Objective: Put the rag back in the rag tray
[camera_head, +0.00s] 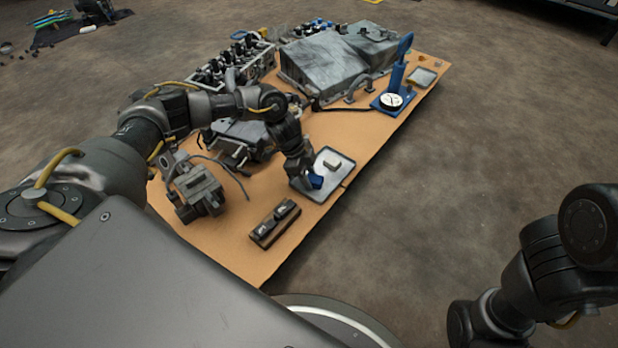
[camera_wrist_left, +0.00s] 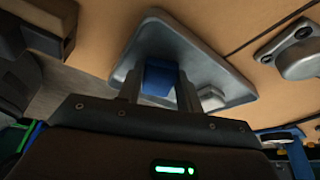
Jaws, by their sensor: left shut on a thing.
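The rag looks like a small blue piece (camera_head: 316,181) at the tip of my left gripper (camera_head: 305,184). In the left wrist view the blue rag (camera_wrist_left: 161,77) sits between the two fingers of my left gripper (camera_wrist_left: 160,90), which is shut on it. The rag tray looks like the shallow grey tray (camera_head: 343,161) near the table's right edge. The rag is over the tray's near left part; I cannot tell whether it touches the tray floor. The tray also shows behind the fingers in the left wrist view (camera_wrist_left: 225,82). My right gripper is not in view.
A pale block (camera_head: 332,163) lies in the tray. A dark box with two parts (camera_head: 275,222) and a grey metal assembly (camera_head: 198,188) stand nearby on the tan table (camera_head: 240,242).

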